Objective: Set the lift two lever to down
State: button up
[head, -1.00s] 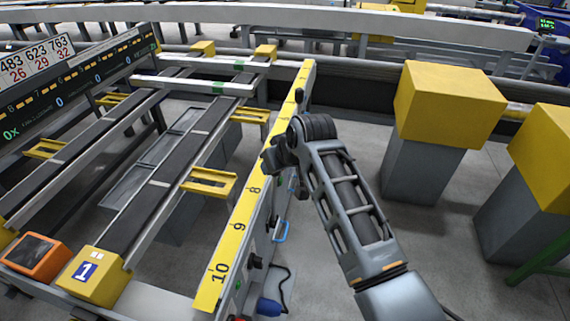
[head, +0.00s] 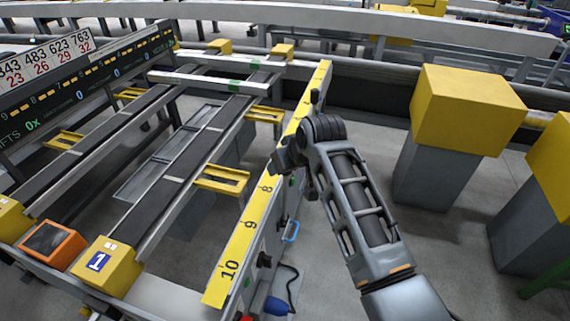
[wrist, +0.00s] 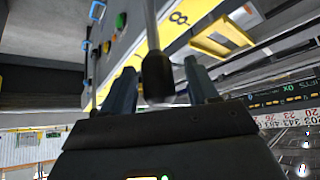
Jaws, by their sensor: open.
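My gripper (head: 283,162) is at the side of the machine, beside the yellow number strip near the 8, partly hidden behind my wrist. In the wrist view its two fingers (wrist: 161,88) are apart. A lever with a black knob (wrist: 157,72) on a pale rod shows between them. I cannot tell whether the fingers touch it. A second, thinner metal rod (wrist: 97,92) stands left of the fingers. In the head view a black knob (head: 315,97) rises just beyond my wrist. No label showing which lever is lift two can be read.
The machine's side panel carries a green button (wrist: 120,20) and a blue handle (head: 291,231). The yellow strip (head: 248,225) runs along its top edge. Yellow-topped grey blocks (head: 466,105) stand at right. Bare floor (head: 450,240) lies between them and my arm.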

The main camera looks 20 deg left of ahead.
jog(key=v, duration=0.7)
jog(key=shift+s+d+r, duration=0.15)
jog(key=shift+s+r, duration=0.05)
jog(key=shift+r, duration=0.1)
jog(key=s+d+f+m+t, duration=0.3)
jog(key=s+d+f, duration=0.55)
jog(key=s, duration=0.35)
jog(key=s+d+f+m+t, duration=0.2)
jog(key=s+d+f+m, duration=0.1)
jog(key=s+d+f, duration=0.65)
jog(key=s+d+r+m+t+h, duration=0.1)
jog(key=s+d+r+h, duration=0.2)
jog(key=s, duration=0.5)
jog(key=s+d+r+m+t, duration=0.1)
jog(key=s+d+r+t, duration=0.15)
jog(key=s+d, duration=0.45)
jog(key=s+d+r+t+h, duration=0.1)
jog(key=s+d+r, duration=0.3)
jog(key=s+r, duration=0.8)
notch_tip(320, 180, up, 2)
jog(key=shift+s+r+m+h, duration=0.1)
jog(key=shift+s+m+h, duration=0.2)
jog(key=shift+s+h, duration=0.15)
